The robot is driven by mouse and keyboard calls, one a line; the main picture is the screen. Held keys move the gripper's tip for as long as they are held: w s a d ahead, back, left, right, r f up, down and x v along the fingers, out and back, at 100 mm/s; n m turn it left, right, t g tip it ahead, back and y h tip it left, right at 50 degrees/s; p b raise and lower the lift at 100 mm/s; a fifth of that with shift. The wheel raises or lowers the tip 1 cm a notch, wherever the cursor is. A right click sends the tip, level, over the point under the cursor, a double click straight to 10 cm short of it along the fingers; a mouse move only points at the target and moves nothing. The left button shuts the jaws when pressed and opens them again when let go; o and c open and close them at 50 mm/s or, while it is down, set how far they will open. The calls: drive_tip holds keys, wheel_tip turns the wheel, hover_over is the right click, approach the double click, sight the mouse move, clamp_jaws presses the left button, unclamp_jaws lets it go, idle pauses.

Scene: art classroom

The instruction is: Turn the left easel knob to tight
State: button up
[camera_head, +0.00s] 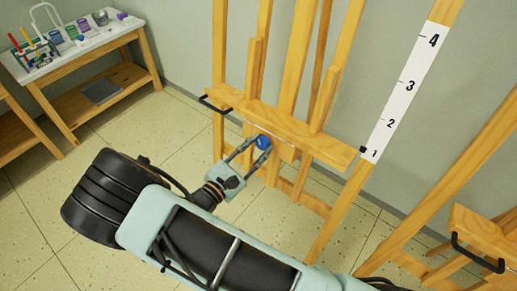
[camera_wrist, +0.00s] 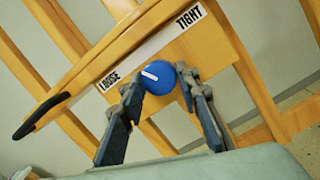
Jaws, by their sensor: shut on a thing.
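The left easel (camera_head: 335,152) is a wooden frame with a crossbar, and a round blue knob (camera_head: 263,142) sits on its front. In the wrist view the blue knob (camera_wrist: 160,88) has a short white mark on its upper left face. A white strip on the crossbar reads LOOSE (camera_wrist: 109,83) at its left end and TIGHT (camera_wrist: 189,17) at its upper right end. The mark lies roughly crosswise to the strip, tilted toward the LOOSE side. My gripper (camera_wrist: 160,80) has one finger on each side of the knob and is shut on it. The head view also shows my gripper (camera_head: 254,147) at the knob.
A black handle (camera_head: 214,106) sticks out at the crossbar's left end. A white scale numbered 1 to 4 (camera_head: 405,90) runs up the right leg. Another easel (camera_head: 485,232) with a black handle stands at right. A table (camera_head: 95,45) with art supplies stands at the upper left.

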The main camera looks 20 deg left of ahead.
drive_tip(key=m+g+h+b, duration=0.1)
drive_tip(key=m, duration=0.4)
drive_tip(key=shift+a+m, duration=0.1)
drive_tip(key=shift+m, duration=0.2)
drive_tip(key=m+b, duration=0.2)
drive_tip(key=m, duration=0.3)
drive_tip(key=shift+g+h, duration=0.4)
drive_tip(key=m+g+b, duration=0.1)
drive_tip(key=m+b, duration=0.1)
drive_tip(key=m, duration=0.3)
drive_tip(key=shift+w+a, duration=0.1)
drive_tip(key=shift+r+m+g+b, duration=0.15)
drive_tip(key=shift+m+g+b, duration=0.5)
drive_tip(key=shift+m, duration=1.25)
drive_tip(key=shift+t, duration=0.25)
drive_tip(key=o, duration=1.2)
drive_tip(key=shift+r, duration=0.1)
drive_tip(key=shift+c, duration=0.2)
